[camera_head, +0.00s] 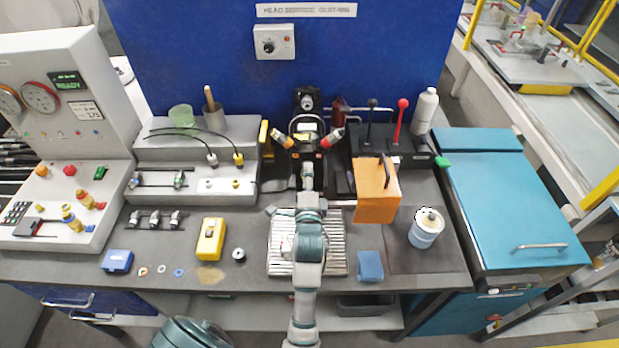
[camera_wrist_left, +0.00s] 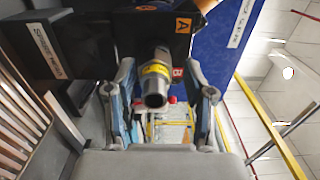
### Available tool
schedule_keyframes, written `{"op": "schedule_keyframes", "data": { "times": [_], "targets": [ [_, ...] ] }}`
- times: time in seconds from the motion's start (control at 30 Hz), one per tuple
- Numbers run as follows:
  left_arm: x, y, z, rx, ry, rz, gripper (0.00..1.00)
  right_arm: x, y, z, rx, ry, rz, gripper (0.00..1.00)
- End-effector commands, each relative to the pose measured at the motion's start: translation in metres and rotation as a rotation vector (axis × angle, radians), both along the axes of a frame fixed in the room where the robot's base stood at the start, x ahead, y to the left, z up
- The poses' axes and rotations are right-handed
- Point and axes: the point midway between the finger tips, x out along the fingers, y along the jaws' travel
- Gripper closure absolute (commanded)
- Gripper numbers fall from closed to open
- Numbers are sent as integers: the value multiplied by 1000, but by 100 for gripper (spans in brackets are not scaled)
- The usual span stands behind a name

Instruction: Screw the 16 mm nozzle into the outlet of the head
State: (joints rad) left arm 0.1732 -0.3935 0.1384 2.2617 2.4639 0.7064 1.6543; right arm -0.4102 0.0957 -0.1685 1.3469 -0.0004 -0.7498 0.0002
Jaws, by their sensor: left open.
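The black head (camera_head: 305,143) is on a fixture at the back middle of the bench, with red and yellow-tipped parts at its sides. My left gripper (camera_head: 307,166) is just in front of it. In the left wrist view the left gripper (camera_wrist_left: 160,84) is open, one finger on each side of a metal cylinder with a yellow band (camera_wrist_left: 155,72). The cylinder, perhaps the nozzle, meets the underside of the dark head block (camera_wrist_left: 108,42), marked A and B. Its size mark is unreadable, and I cannot tell whether it is threaded in. My right gripper is out of view.
A yellow instrument (camera_head: 210,238) lies nearby. An orange box (camera_head: 376,190) stands close to the right of my arm, with a blue-and-white canister (camera_head: 426,228) further right. A slatted tray (camera_head: 335,255) lies beneath the arm.

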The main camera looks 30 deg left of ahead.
Motion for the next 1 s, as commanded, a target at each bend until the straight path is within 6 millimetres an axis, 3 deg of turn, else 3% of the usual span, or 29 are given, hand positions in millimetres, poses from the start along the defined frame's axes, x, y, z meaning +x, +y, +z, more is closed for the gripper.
{"op": "schedule_keyframes", "data": {
  "times": [1.0],
  "targets": [
    [0,-2,-3,-22,-14,-1,47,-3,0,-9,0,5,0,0]
  ]
}}
